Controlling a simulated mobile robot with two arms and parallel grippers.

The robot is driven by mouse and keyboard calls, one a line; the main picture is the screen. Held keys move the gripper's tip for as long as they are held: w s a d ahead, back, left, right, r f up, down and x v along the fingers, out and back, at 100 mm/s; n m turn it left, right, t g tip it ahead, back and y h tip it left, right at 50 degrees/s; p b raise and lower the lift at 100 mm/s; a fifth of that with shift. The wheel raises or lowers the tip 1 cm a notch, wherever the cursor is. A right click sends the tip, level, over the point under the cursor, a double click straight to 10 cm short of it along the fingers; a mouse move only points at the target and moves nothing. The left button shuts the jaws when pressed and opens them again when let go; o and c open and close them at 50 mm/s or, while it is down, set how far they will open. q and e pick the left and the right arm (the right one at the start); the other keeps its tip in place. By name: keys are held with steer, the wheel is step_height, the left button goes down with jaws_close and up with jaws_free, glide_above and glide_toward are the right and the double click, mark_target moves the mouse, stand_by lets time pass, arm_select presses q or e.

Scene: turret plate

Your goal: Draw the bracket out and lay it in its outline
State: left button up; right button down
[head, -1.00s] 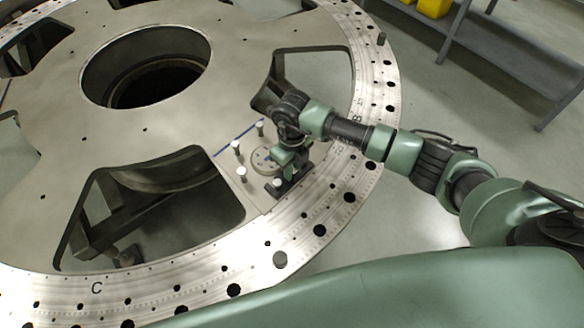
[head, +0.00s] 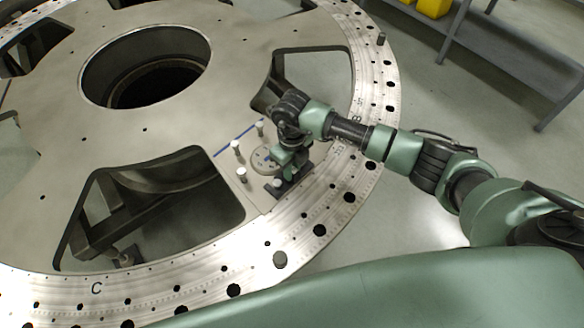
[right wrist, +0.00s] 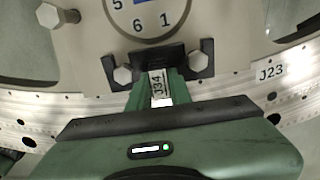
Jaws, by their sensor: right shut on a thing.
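A dark bracket (right wrist: 155,58) lies low at the plate's rim in the right wrist view, its ends at two hex-head bolts (right wrist: 123,75). In the head view the bracket (head: 296,182) shows as a dark piece below my right gripper (head: 287,160). The fingers hide part of the bracket. I cannot make out an outline for it. My left gripper is not in view.
The turret plate (head: 150,160) has large openings and a wide central hole. A round numbered disc (head: 263,158), several upright bolts (head: 236,147) and a blue line (head: 240,136) are close to my right gripper. A grey shelf (head: 510,60) stands at the upper right.

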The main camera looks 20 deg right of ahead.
steer(key=shift+s+d+r+p, duration=0.15)
steer(key=shift+s+p, duration=0.15)
steer(key=shift+s+d+r+p, duration=0.1)
steer(key=shift+s+d+p, duration=0.2)
steer(key=shift+s, duration=0.15)
steer(key=shift+s+d+p, duration=0.2)
steer(key=shift+s+p, duration=0.05)
steer(key=shift+s, duration=0.2)
steer(key=shift+s+d+p, duration=0.25)
steer(key=shift+s+d, duration=0.05)
steer(key=shift+s, duration=0.25)
steer(key=shift+s+d+p, duration=0.25)
steer(key=shift+s, duration=0.3)
step_height(320, 180, up, 3)
steer(key=shift+w+f+p, duration=0.1)
steer(key=shift+p, duration=0.95)
steer(key=shift+r, duration=2.55)
